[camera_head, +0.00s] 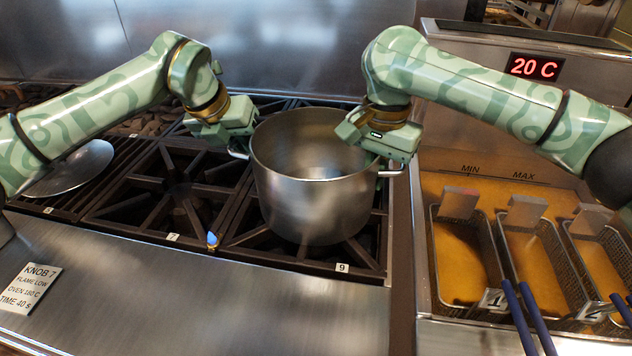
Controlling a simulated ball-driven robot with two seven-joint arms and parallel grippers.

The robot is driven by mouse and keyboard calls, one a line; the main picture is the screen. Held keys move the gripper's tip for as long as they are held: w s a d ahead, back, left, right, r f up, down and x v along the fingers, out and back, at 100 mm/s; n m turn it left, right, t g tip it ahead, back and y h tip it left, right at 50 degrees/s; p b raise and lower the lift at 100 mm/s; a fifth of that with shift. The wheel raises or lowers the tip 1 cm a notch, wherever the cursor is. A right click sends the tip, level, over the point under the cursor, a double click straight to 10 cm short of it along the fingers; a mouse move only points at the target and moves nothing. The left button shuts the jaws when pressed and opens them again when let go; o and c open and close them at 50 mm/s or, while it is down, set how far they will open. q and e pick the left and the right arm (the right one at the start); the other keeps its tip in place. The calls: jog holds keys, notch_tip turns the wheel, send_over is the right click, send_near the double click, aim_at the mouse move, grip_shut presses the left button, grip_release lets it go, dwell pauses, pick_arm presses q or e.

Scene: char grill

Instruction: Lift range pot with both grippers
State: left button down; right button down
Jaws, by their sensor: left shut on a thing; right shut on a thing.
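The range pot (312,205) is a large steel pot, open at the top and empty as far as I see inside. It is upright over the dark burner grates at the right end of the range. Whether its base touches the grate, I cannot tell. My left gripper (238,150) is shut on the pot's left handle (238,154). My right gripper (388,165) is shut on the pot's right handle (390,173). The fingertips of both grippers are largely hidden by the gripper bodies.
Bare burner grates (180,190) lie left of the pot, with a round metal lid or plate (75,168) at the far left. A fryer with several wire baskets (460,255) stands at the right, under a display (534,67) reading 20 C. A sign (32,288) lies front left.

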pick_arm(q)
jog(key=shift+w+a+r, duration=0.15)
jog(key=shift+a+r, duration=0.05)
jog(key=shift+a, duration=0.05)
pick_arm(e)
jog(key=shift+w+d+r, duration=0.15)
jog(key=shift+d, duration=0.05)
